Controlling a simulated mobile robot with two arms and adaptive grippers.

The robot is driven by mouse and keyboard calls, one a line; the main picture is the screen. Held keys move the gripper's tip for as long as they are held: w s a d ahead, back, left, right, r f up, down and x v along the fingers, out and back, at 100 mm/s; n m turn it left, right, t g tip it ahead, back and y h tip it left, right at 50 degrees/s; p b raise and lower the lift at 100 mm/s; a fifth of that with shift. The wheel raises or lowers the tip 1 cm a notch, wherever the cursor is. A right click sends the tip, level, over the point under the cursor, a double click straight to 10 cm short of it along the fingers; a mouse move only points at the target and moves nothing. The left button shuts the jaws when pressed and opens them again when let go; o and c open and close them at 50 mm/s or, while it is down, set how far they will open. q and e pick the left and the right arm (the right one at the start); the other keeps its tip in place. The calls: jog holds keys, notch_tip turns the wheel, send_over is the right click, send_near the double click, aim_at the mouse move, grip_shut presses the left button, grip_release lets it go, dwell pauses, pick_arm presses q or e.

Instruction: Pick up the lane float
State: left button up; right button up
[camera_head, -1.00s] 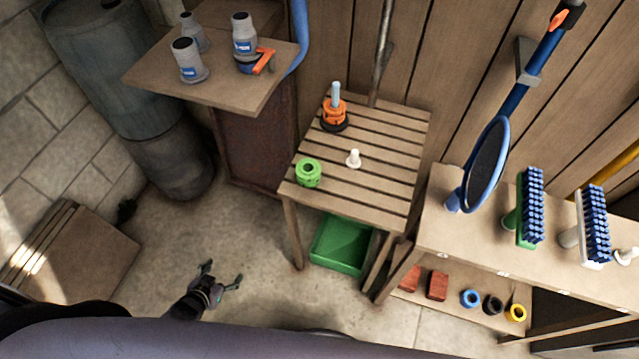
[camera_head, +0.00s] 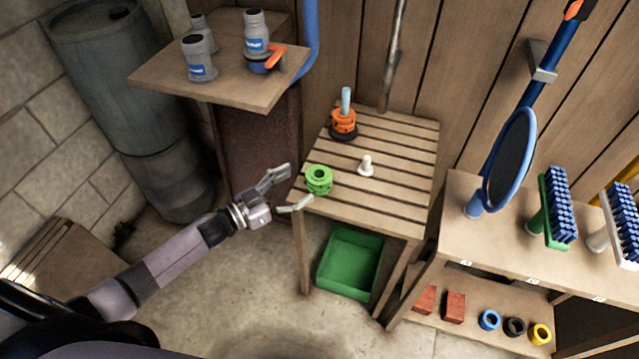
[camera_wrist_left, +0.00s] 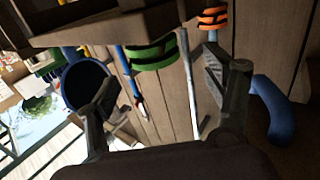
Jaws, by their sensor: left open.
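A green ringed float (camera_head: 319,180) sits at the near left corner of the slatted table (camera_head: 400,205). A ringed orange float (camera_head: 344,122) is stacked around a pale upright peg on a black base at the back left of that table. My left gripper (camera_head: 300,187) is open and empty, just left of the green float, its fingers pointing toward it. In the left wrist view the green float (camera_wrist_left: 152,52) shows beyond the spread fingers, and the orange one (camera_wrist_left: 212,18) shows farther right. My right gripper is not in view.
A white peg (camera_head: 366,167) stands on the slatted table right of the green float. A green bin (camera_head: 350,263) is below. A shelf with bottles (camera_head: 200,60) is at back left, and a bench with brushes (camera_head: 558,205) is at right.

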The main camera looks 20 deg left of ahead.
aim_at(312, 179)
pick_arm(q)
jog(key=shift+x, duration=1.15)
jog(key=b+x, duration=0.1)
jog(key=x, duration=0.3)
jog(key=shift+s+d+r+b, duration=0.1)
jog(key=shift+d+b, duration=0.25)
jog(key=shift+d, duration=0.05)
jog(key=shift+w+d, duration=0.15)
jog(key=shift+w, duration=0.05)
jog(key=c, duration=1.3)
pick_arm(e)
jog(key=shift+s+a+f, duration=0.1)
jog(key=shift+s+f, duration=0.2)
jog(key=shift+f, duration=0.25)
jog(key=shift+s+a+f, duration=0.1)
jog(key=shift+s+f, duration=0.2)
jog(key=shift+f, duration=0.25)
